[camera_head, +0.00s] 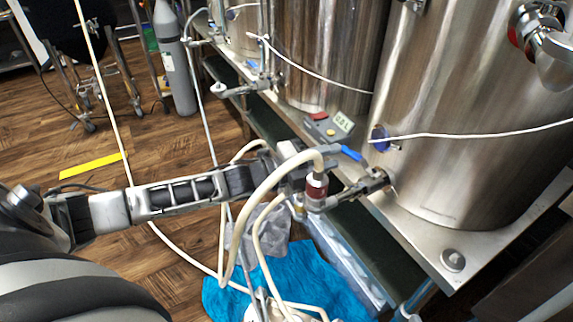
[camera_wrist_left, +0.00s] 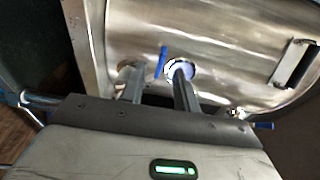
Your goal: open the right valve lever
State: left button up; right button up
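The blue valve lever (camera_head: 350,153) sits on the metal valve (camera_head: 372,184) low on the front of the large steel tank (camera_head: 470,110) at right. My left gripper (camera_head: 318,163) reaches in from the left, just beside the lever, partly hidden by a pale hose. In the left wrist view the two fingers (camera_wrist_left: 158,80) are apart. The blue lever (camera_wrist_left: 162,62) shows upright between their tips; I cannot tell whether either finger touches it. A round blue-rimmed part (camera_wrist_left: 180,70) shows behind the right finger. My right gripper is not in view.
A pale hose (camera_head: 262,190) with a red fitting (camera_head: 316,187) loops across my left gripper. A grey control box (camera_head: 328,128) sits between the tanks. A blue cloth (camera_head: 255,290) lies below. A grey gas cylinder (camera_head: 175,65) stands on the wooden floor at back left.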

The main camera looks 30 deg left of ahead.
pick_arm(q)
jog(key=p+v, duration=0.2)
jog(key=v, duration=1)
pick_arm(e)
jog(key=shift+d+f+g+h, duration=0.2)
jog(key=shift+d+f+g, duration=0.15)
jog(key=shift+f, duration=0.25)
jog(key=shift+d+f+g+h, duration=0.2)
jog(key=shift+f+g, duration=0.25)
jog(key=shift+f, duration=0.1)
pick_arm(q)
jog(key=shift+s, duration=0.1)
